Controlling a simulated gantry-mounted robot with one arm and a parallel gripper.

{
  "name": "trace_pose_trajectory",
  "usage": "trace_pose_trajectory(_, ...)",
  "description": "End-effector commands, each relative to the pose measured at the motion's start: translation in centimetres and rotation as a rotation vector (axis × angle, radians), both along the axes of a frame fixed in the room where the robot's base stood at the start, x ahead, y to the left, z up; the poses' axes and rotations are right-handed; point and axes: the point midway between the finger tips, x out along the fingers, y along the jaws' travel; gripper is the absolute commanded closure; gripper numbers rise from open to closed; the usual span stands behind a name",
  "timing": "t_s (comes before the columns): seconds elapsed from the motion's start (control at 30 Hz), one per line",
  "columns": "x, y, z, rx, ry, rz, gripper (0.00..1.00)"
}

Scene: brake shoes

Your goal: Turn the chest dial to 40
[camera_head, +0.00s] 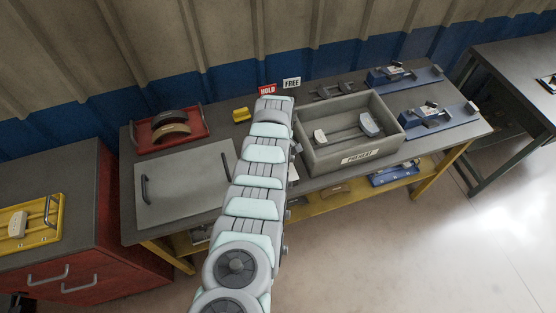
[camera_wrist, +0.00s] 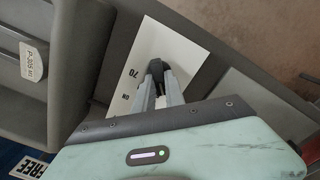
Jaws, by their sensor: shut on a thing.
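The grey open chest (camera_head: 312,158), labelled PREHEAT, stands on the workbench in the head view. Its side wall (camera_wrist: 85,70) fills the left of the wrist view. A white dial plate (camera_wrist: 182,50) on the chest bears the marks 70 and ON; other marks are hidden. The small dark dial (camera_wrist: 155,66) sits on this plate, and its pointer direction cannot be made out. My gripper (camera_wrist: 158,78) is shut on the dial, its fingers on either side. In the head view my arm hides the gripper and dial; only a sliver of the white plate (camera_head: 293,172) shows.
Tagged parts (camera_head: 370,125) lie inside the chest. Left of my arm are a flat grey panel with handles (camera_head: 180,190), a red tray (camera_head: 147,141) and a yellow block (camera_head: 241,114). Blue fixtures (camera_head: 440,117) stand at right. HOLD (camera_head: 267,90) and FREE (camera_head: 292,83) signs stand behind.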

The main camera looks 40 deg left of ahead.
Motion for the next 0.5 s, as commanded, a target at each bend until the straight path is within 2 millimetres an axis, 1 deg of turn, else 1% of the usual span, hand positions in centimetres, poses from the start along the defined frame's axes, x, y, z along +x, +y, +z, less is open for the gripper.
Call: trace_pose_trajectory(0.5,0.09,-0.05,0.05,0.000,-0.002,0.110,1.00)
